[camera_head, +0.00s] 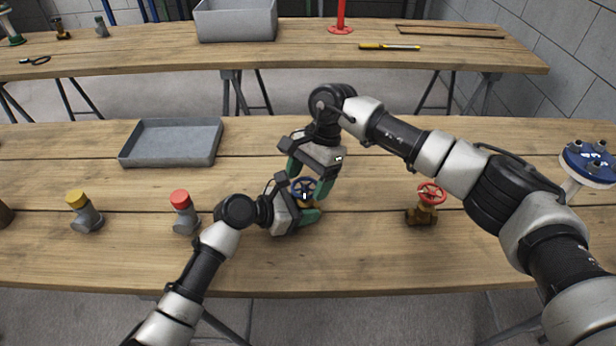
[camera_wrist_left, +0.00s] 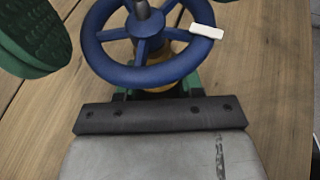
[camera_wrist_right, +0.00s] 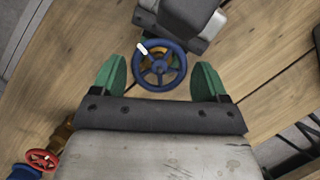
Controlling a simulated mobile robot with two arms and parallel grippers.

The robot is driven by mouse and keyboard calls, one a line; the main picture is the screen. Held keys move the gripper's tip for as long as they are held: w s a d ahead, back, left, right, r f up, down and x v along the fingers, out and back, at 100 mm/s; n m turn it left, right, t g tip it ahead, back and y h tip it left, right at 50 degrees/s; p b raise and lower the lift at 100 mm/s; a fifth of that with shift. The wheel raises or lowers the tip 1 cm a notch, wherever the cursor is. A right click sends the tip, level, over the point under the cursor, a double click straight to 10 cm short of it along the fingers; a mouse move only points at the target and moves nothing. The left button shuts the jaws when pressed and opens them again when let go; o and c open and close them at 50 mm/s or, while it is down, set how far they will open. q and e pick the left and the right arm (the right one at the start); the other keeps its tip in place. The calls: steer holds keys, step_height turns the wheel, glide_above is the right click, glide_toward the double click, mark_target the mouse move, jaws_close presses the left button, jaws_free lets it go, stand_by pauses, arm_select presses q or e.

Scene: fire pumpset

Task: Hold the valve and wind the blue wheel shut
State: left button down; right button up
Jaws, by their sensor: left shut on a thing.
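The valve with the blue wheel (camera_head: 303,188) stands on the near table, its brass body (camera_wrist_left: 176,50) mostly hidden under the wheel. A white mark (camera_wrist_left: 206,31) sits on the wheel's rim. My left gripper (camera_head: 304,208) comes in low from the left and is shut on the valve body below the wheel. My right gripper (camera_head: 309,178) is above and behind the valve. In the right wrist view its green fingers stand apart on either side of the blue wheel (camera_wrist_right: 160,65), with gaps to the rim.
A brass valve with a red wheel (camera_head: 431,193) stands to the right. A grey tray (camera_head: 172,143), a red-capped fitting (camera_head: 183,211) and a yellow-capped fitting (camera_head: 84,211) are to the left. A blue flanged part (camera_head: 590,162) is at the far right. The front strip of table is clear.

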steer(key=c, duration=0.6)
steer(key=shift+m, duration=0.4)
steer(key=m+t, duration=0.1)
steer(key=m, duration=0.1)
steer(key=m+t+y, duration=0.1)
steer(key=m, duration=0.2)
steer(key=shift+s+d+m, duration=0.15)
steer(key=shift+d+m, duration=0.05)
steer(key=shift+m, duration=0.1)
steer(key=m+t, duration=0.1)
steer(key=m, duration=0.1)
steer(key=m+t, duration=0.1)
steer(key=m, duration=0.2)
steer(key=shift+s+m+t, duration=0.15)
steer(key=shift+m+t, duration=0.15)
arm_select(q)
steer(key=shift+d, duration=0.1)
arm_select(e)
steer(key=shift+r+m, duration=0.1)
steer(key=shift+m, duration=0.2)
steer(key=o, duration=0.9)
steer(key=shift+a, duration=0.1)
